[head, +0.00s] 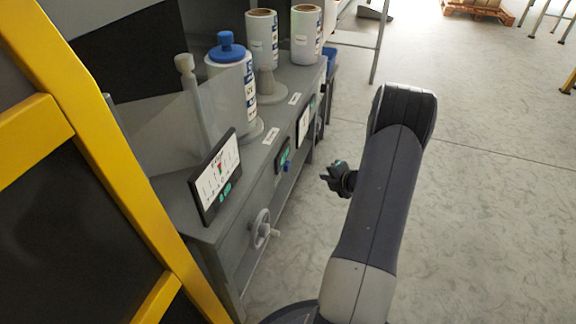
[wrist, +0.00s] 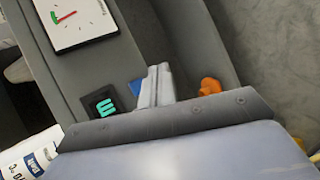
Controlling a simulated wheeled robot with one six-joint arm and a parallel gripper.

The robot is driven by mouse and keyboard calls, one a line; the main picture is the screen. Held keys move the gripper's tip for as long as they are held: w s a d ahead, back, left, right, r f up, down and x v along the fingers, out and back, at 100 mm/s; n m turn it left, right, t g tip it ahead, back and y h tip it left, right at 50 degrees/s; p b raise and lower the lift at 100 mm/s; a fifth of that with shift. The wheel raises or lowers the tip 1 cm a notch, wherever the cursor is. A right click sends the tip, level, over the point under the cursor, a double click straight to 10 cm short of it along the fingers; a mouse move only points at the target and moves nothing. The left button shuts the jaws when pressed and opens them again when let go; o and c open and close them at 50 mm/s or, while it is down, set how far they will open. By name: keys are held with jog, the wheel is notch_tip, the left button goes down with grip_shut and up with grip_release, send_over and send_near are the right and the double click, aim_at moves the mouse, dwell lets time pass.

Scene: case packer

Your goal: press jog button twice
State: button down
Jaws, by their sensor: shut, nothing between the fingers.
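A small black panel (head: 283,155) with a teal symbol and a blue button (head: 287,166) is on the front of the grey bench. In the wrist view the panel (wrist: 101,103) is left of my gripper, and part of the blue button (wrist: 135,87) shows beside the fingers, which hide the rest. I cannot read a jog label. My gripper (head: 324,177) is shut and empty, and its fingers (wrist: 160,69) point toward the bench front. In the head view it is right of the panel, with floor behind it. Contact with the button cannot be made out.
A larger tilted display (head: 215,180) and a handwheel (head: 262,230) are on the bench's near end. A dial panel (wrist: 74,20) and an orange knob (wrist: 209,86) show in the wrist view. Label rolls (head: 262,40) stand on top.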

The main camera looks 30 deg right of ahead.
aim_at(287, 166)
jog(key=w+a+b, duration=0.2)
jog(key=w+a, duration=0.4)
jog(key=shift+w, duration=0.3)
jog(key=shift+w, duration=0.1)
dwell(2.1)
jog(key=shift+w+a, duration=0.2)
jog(key=shift+a, duration=0.05)
jog(key=shift+w+a, duration=0.3)
jog(key=shift+w, duration=0.05)
dwell(0.7)
dwell(0.3)
jog(key=shift+s+d, duration=0.6)
jog(key=shift+s, duration=0.05)
